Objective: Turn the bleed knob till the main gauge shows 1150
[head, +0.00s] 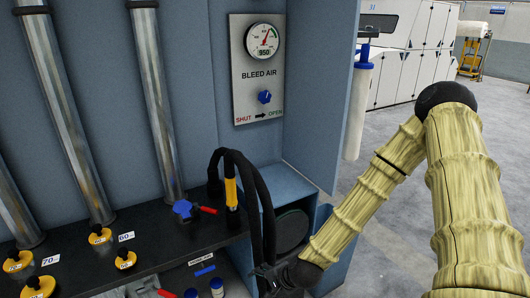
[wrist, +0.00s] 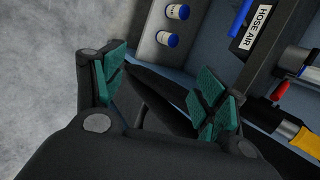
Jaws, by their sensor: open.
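The main gauge (head: 264,40) is a round white dial high on the grey BLEED AIR plate (head: 246,77) in the head view. The knob and gauge are not in the wrist view.
A black hose with a yellow grip (head: 231,193) rises beside my gripper. A blue valve (head: 182,208) with a red lever and several yellow knobs line the dark shelf (head: 140,240). White-and-blue bottles (wrist: 177,12) stand near the gripper. A blue side wall (head: 325,90) bounds the plate's right.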

